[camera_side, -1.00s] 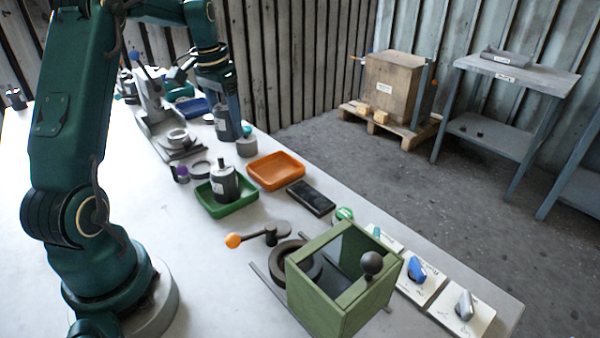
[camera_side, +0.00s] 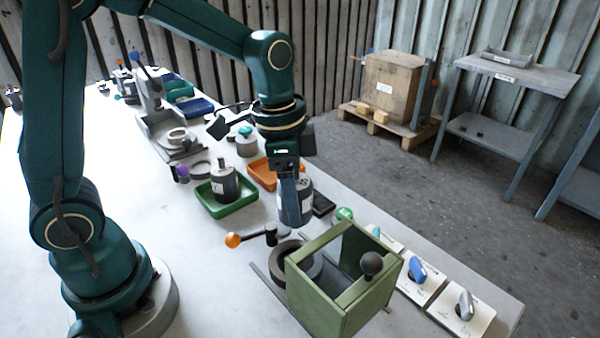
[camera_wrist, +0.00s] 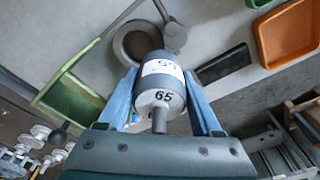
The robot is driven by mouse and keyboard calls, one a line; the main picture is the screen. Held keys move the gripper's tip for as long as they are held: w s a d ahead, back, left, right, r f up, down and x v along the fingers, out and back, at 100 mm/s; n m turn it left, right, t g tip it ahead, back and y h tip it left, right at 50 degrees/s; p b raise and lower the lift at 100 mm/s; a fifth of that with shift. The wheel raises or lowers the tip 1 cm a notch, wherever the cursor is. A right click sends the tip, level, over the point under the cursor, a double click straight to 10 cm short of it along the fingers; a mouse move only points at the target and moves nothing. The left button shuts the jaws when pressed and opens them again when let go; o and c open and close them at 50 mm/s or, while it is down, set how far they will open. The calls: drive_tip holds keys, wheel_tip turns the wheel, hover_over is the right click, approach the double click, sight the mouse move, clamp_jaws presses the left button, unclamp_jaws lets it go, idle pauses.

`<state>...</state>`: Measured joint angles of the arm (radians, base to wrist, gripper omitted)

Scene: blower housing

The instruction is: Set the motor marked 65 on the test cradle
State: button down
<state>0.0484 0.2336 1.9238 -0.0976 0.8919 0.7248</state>
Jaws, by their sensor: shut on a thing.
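The motor marked 65 is a dark grey cylinder with a white label and a thin shaft; it shows in the side view (camera_side: 305,188) and the wrist view (camera_wrist: 160,88), where "65" reads on its end face. My gripper (camera_side: 291,205) is shut on it, with blue fingers (camera_wrist: 160,76) on both sides. The motor hangs shaft-up above the table. A dark round seat (camera_side: 290,258), seemingly the test cradle, lies in front of and below it, beside the green open frame (camera_side: 335,298). The seat also shows in the wrist view (camera_wrist: 124,37), partly hidden.
An orange-knobbed lever (camera_side: 233,240) stands by the round seat. Another motor (camera_side: 223,183) stands in the green tray (camera_side: 240,205). An orange tray (camera_side: 262,178) and a dark flat block (camera_side: 322,205) lie behind. Switch plates (camera_side: 420,285) line the right.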

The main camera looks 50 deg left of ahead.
drive_tip(key=shift+m, duration=0.8)
drive_tip(key=shift+s+d+f, duration=0.4)
drive_tip(key=shift+d+f, duration=0.1)
drive_tip(key=shift+f, duration=0.45)
drive_tip(key=shift+s+d+f, duration=0.4)
drive_tip(key=shift+d+f, duration=0.1)
drive_tip(key=shift+f, duration=0.4)
drive_tip(key=shift+s+d+f, duration=0.4)
drive_tip(key=shift+d+f, duration=0.1)
drive_tip(key=shift+f, duration=0.45)
drive_tip(key=shift+f, duration=0.75)
unclamp_jaws()
wheel_tip(320, 180, up, 8)
drive_tip(key=shift+f, duration=0.25)
